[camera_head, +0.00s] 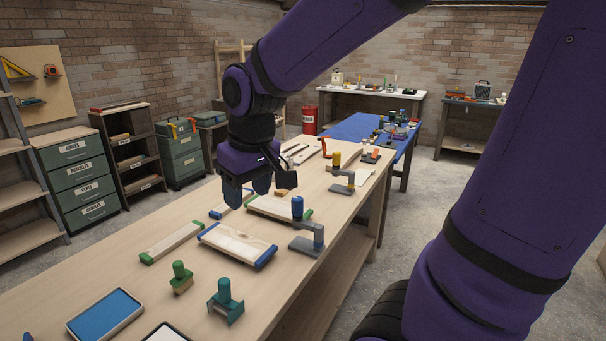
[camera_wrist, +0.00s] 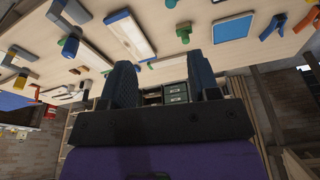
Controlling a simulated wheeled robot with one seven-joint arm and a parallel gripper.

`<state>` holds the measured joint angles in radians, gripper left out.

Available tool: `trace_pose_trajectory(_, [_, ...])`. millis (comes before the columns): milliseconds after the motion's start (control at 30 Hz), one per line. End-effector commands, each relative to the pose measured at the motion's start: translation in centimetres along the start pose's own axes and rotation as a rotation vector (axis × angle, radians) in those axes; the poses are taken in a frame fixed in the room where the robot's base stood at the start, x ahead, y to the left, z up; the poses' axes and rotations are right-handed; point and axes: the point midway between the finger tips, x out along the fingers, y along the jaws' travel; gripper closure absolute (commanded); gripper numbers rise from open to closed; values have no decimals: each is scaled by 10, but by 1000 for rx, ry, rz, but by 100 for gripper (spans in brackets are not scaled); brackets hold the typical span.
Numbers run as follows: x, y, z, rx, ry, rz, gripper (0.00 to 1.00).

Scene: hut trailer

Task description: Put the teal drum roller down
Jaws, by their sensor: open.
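The teal drum roller (camera_head: 225,302) stands upright on the near part of the wooden workbench (camera_head: 150,225), a teal bracket-like base with a round knob on top. My gripper (camera_head: 252,188) is well beyond it, above the middle of the bench, apart from the roller. In the wrist view my gripper (camera_wrist: 160,75) has its two dark fingers spread with nothing between them. A small teal piece at the top edge of the wrist view may be the roller, but it is mostly cut off.
A green knob tool (camera_head: 180,277) and a blue tray (camera_head: 105,313) sit near the roller. Bare wood shows between the green tool and the boards.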

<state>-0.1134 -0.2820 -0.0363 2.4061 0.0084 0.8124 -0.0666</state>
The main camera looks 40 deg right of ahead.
Motion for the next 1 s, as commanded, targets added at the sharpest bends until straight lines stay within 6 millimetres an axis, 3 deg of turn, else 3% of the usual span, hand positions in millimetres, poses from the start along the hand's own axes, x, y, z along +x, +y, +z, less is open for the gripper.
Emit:
trace_pose_trajectory(200, [-47, 6, 43, 57, 116, 16, 44])
trace_pose_trajectory(500, [-81, 7, 95, 118, 233, 41, 44])
trace_pose_trajectory(700, [-86, 7, 107, 133, 256, 47, 44])
trace_pose_trajectory(1000, [-86, 7, 107, 133, 256, 47, 44])
